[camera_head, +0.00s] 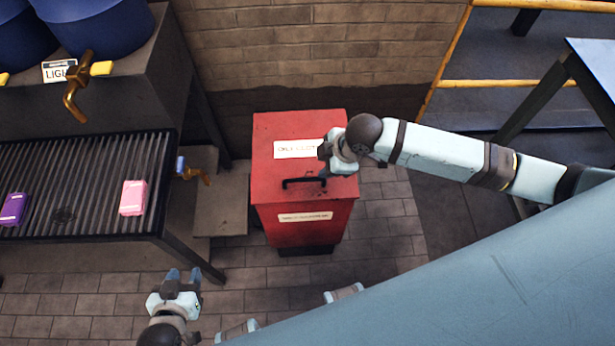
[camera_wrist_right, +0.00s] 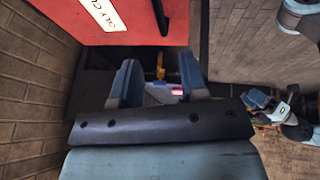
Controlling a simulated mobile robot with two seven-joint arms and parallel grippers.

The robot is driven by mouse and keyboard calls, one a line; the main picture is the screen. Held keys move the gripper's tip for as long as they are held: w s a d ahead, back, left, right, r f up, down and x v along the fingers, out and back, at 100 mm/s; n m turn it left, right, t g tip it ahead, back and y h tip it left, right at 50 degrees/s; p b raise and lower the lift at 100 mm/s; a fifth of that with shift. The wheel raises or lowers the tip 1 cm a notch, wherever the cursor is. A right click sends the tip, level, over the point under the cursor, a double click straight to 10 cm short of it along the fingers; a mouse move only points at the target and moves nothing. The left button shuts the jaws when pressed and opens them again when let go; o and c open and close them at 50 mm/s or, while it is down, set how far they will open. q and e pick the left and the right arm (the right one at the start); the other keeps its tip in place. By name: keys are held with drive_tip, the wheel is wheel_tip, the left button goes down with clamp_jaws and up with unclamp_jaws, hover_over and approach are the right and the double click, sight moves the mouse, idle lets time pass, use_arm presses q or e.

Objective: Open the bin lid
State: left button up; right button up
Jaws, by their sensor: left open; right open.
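The red bin (camera_head: 278,222) stands on the floor against the brick wall. Its red lid (camera_head: 285,124) is shut and carries a white label and a black handle (camera_head: 303,182) near its front edge. My right gripper (camera_head: 325,166) is open over the right part of the lid, a little behind and right of the handle. In the right wrist view its open fingers (camera_wrist_right: 158,78) are empty, with the red lid (camera_wrist_right: 65,12) and the dark handle (camera_wrist_right: 161,14) above them. I cannot tell whether the fingers touch the lid. My left gripper (camera_head: 183,274) is open and empty, low and left of the bin.
A slatted bench (camera_head: 82,172) on the left holds a pink block (camera_head: 133,198) and a purple block (camera_head: 13,209). Blue drums (camera_head: 108,28) with a brass tap (camera_head: 78,86) stand above it. A yellow railing (camera_head: 545,84) is at the right. Tiled floor lies clear before the bin.

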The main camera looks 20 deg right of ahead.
sight(306, 179)
drive_tip(key=x, duration=1.1)
drive_tip(key=shift+f, duration=0.25)
drive_tip(key=shift+c, duration=0.4)
clamp_jaws()
